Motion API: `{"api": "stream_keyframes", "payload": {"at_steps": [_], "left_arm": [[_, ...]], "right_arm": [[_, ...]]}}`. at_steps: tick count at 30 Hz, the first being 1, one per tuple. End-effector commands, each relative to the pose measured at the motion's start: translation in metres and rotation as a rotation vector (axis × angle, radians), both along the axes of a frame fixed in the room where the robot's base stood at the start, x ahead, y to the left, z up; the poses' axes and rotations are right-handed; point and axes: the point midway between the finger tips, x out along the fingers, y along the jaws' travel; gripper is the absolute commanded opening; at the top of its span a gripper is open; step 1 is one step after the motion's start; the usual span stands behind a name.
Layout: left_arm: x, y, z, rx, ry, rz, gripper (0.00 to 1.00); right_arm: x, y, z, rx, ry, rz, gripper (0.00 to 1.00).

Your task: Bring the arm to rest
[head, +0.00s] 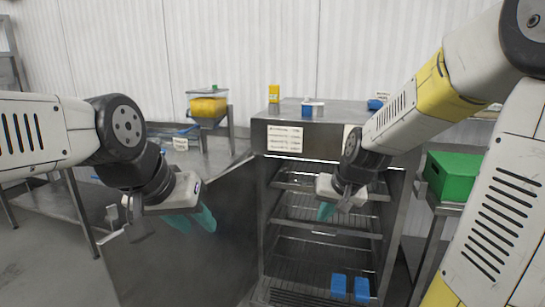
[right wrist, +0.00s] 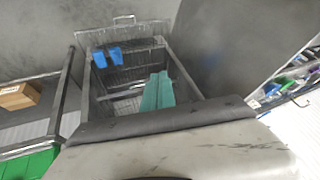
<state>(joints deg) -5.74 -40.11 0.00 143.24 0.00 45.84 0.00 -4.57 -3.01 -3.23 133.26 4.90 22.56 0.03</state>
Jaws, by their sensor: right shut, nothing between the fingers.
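My left gripper (head: 205,219), with teal fingers, hangs in front of the open door of the steel cabinet at the left of the head view. Whether its fingers are apart is hard to tell, and I see nothing held. My right gripper (head: 325,211) is in front of the open cabinet, level with its wire shelves. In the right wrist view its teal fingers (right wrist: 158,91) lie together, shut and empty. My right arm reaches in from the upper right of the head view.
The steel cabinet (head: 335,141) stands open, its door (head: 190,250) swung left. Two blue items (head: 349,287) sit low inside. A green bin (head: 452,176) is at right, and a tub with yellow contents (head: 207,105) is behind left.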

Motion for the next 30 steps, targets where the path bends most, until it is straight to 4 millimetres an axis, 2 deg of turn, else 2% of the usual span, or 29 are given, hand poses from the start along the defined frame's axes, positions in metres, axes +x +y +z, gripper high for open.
{"api": "stream_keyframes", "payload": {"at_steps": [1, 6, 12, 15, 20, 30], "left_arm": [[0.0, 0.0, 0.0, 0.0, 0.0, 0.0, 0.36], [0.0, 0.0, 0.0, 0.0, 0.0, 0.0, 0.36], [0.0, 0.0, 0.0, 0.0, 0.0, 0.0, 0.36], [0.0, 0.0, 0.0, 0.0, 0.0, 0.0, 0.36], [0.0, 0.0, 0.0, 0.0, 0.0, 0.0, 0.36], [0.0, 0.0, 0.0, 0.0, 0.0, 0.0, 0.36]], "right_arm": [[-0.017, 0.0, 0.02, 0.0, -0.021, 0.014, 0.0], [-0.078, -0.001, 0.063, -0.017, -0.054, 0.063, 0.0], [-0.14, -0.005, 0.087, -0.047, -0.082, 0.102, 0.0], [-0.159, -0.006, 0.091, -0.058, -0.089, 0.112, 0.0], [-0.171, -0.008, 0.092, -0.067, -0.09, 0.118, 0.0], [-0.171, -0.008, 0.092, -0.067, -0.091, 0.118, 0.0]]}}
